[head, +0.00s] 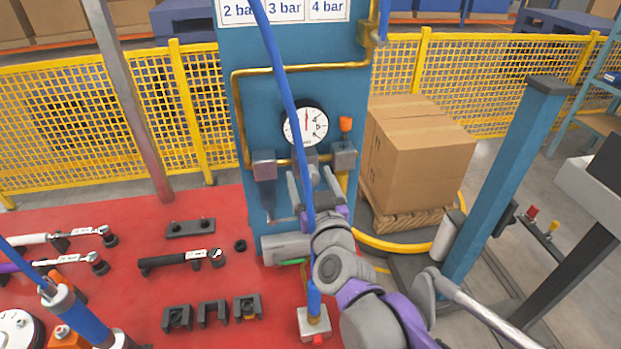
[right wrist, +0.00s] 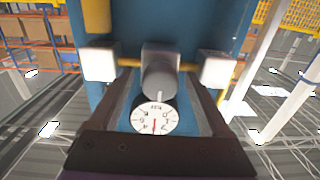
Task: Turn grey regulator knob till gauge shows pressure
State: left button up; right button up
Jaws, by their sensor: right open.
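The grey regulator knob (right wrist: 160,80) sits on a square grey block on the blue panel, between my right gripper's fingers in the right wrist view. My right gripper (head: 311,178) is open, with its fingers pointing at the panel on either side of the knob; whether they touch it I cannot tell. In the head view the blue hose and the gripper hide much of the knob. The round white gauge (head: 305,123) is just above the knob; it also shows upside down in the right wrist view (right wrist: 154,119). Its red needle points straight up in the head view. My left gripper is not in view.
A blue hose (head: 287,90) hangs in front of the panel. Grey blocks flank the knob, one on the left (head: 265,166) and one on the right (head: 344,155). A red bench (head: 130,215) with tools lies left. A cardboard box (head: 415,155) stands right.

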grip_shut()
dwell(0.4)
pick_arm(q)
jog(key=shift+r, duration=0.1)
pick_arm(e)
jog(key=shift+m, duration=0.3)
pick_arm(q)
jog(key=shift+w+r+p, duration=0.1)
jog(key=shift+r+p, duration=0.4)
jog(key=shift+p, duration=0.05)
pick_arm(e)
jog(key=m, duration=0.3)
jog(key=shift+m, duration=0.3)
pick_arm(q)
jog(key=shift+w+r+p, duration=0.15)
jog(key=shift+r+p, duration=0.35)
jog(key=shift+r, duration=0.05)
pick_arm(e)
jog(key=shift+m, duration=2.3)
grip_release()
